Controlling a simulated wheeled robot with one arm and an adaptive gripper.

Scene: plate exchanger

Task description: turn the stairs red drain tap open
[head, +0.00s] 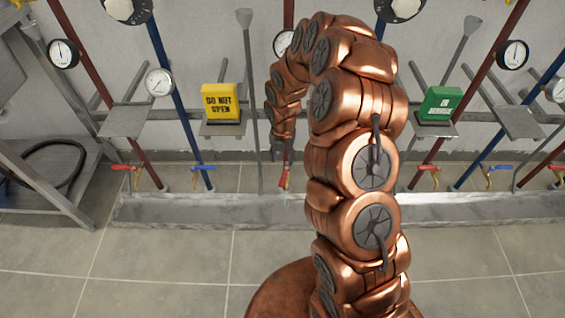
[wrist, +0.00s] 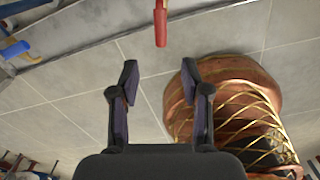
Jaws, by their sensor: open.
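A red tap handle (head: 285,178) shows low on the pipework in the head view, just below my gripper (head: 281,153). It points down toward the floor and the front, unlike the sideways red handles near it. In the wrist view a red handle (wrist: 161,28) hangs in from the top edge, ahead of and between my fingertips. My gripper (wrist: 160,78) is open and empty there, its two dark fingers apart and not touching the handle. My arm hides part of the pipework in the head view. I cannot tell which red tap is the stairs one.
Other red taps (head: 127,168) and blue taps (head: 202,168) line the pipes above a low grey kerb (head: 190,211). A yellow "do not open" sign (head: 221,102) and a green "in service" sign (head: 440,104) stand on brackets. A metal rack (head: 45,130) stands left. The tiled floor in front is clear.

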